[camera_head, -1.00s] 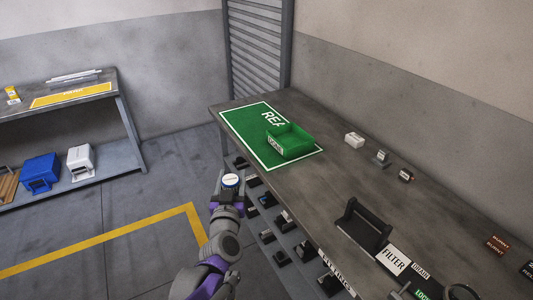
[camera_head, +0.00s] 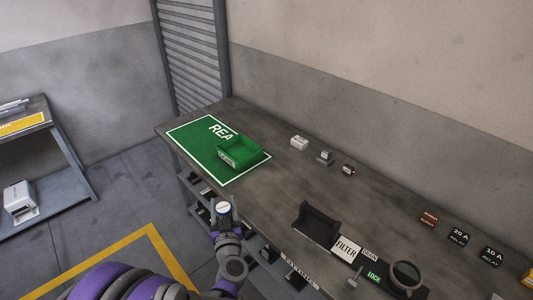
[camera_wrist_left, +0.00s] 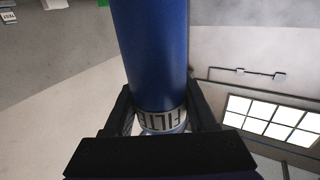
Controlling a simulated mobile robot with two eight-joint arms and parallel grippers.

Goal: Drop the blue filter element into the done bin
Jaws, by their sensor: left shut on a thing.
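The blue filter element (camera_wrist_left: 155,60) fills the middle of the left wrist view, with a white FILTER label near my fingers. My left gripper (camera_wrist_left: 160,125) is shut on it. In the head view my left gripper (camera_head: 224,222) is in front of the bench's near edge, and only the white and blue end of the filter element (camera_head: 223,208) shows. My right gripper is not in view.
The green mat (camera_head: 190,140) lies on the far end of the grey bench (camera_head: 265,185). Small parts, including a white block (camera_head: 299,142), stand along the bench's back. A black cradle (camera_head: 316,224) is near the FILTER label (camera_head: 346,248). Bench around the bin's right side is clear.

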